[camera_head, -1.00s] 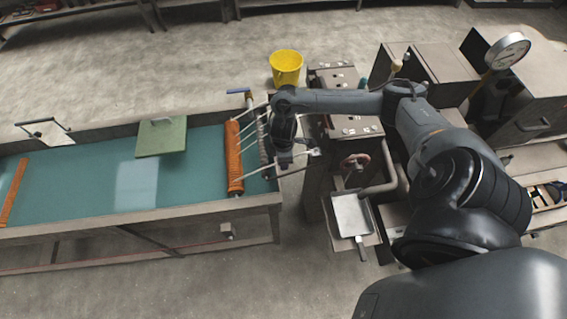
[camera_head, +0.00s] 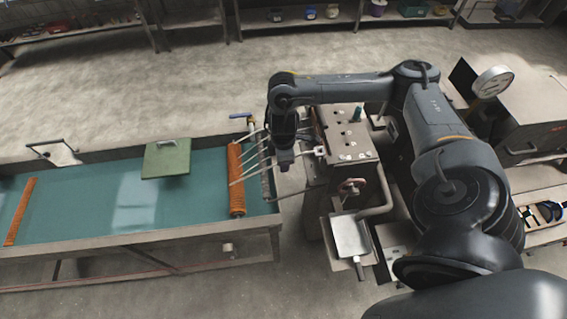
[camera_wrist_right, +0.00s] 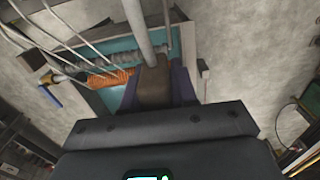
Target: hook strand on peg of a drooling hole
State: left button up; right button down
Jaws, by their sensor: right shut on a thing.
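My right gripper (camera_head: 284,165) is pointed down between the machine block and the water trough. Several pale strands (camera_head: 254,161) stretch from the machine's side to the orange ribbed roller (camera_head: 236,180) at the trough's right end. Several strands also cross the upper left of the wrist view. The holes and any pegs on the machine's face are too small or hidden to make out. My left gripper is not in view.
The teal trough (camera_head: 120,249) lies left, with a green plate (camera_head: 166,158) over it. A grey threaded roller (camera_head: 266,184) is near the orange one. The machine block (camera_head: 362,148) stands right of the gripper, with a pan (camera_head: 351,236) in front.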

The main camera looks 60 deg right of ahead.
jog(key=shift+r+p, duration=1)
jog(key=shift+r, duration=1.15)
jog(key=shift+a, duration=0.1)
